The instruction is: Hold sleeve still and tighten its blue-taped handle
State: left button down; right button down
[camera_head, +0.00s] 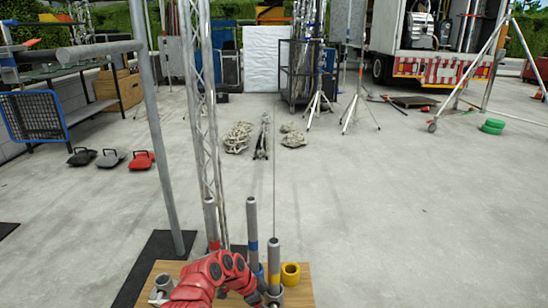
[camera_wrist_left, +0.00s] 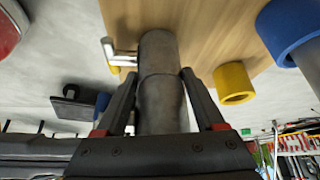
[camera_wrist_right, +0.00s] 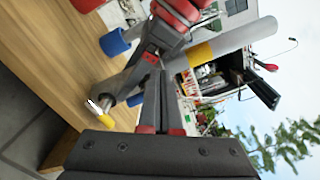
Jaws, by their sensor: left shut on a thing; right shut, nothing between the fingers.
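A grey sleeve (camera_wrist_left: 160,55) stands between the fingers of my left gripper (camera_wrist_left: 158,85), which is shut on it. A silver handle with a yellow tip (camera_wrist_left: 118,62) sticks out of its side; it also shows in the right wrist view (camera_wrist_right: 106,120). A blue-taped piece, seemingly the other handle (camera_wrist_right: 135,99), shows beside my right gripper (camera_wrist_right: 157,85), partly hidden; whether they touch is unclear. A yellow-banded pole (camera_wrist_right: 215,47) rises from the sleeve. My right gripper is shut and empty, close to the sleeve. My left arm crosses the bottom of the head view.
The wooden board (camera_head: 300,298) also carries a loose-looking yellow ring (camera_head: 291,273), a blue-banded pole (camera_head: 252,228) and a red-banded pole (camera_head: 211,220). A truss mast (camera_head: 200,100) stands behind. Weights (camera_head: 112,158) lie on the floor at left.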

jog(key=s, duration=0.5)
jog(key=shift+s, duration=0.4)
jog(key=shift+f, duration=0.1)
jog(key=w+a+f, duration=0.2)
jog(key=w, duration=0.4)
jog(key=shift+f, duration=0.35)
jog(key=shift+d, duration=0.55)
dwell(0.8)
jog(key=shift+r, duration=0.25)
dwell(0.5)
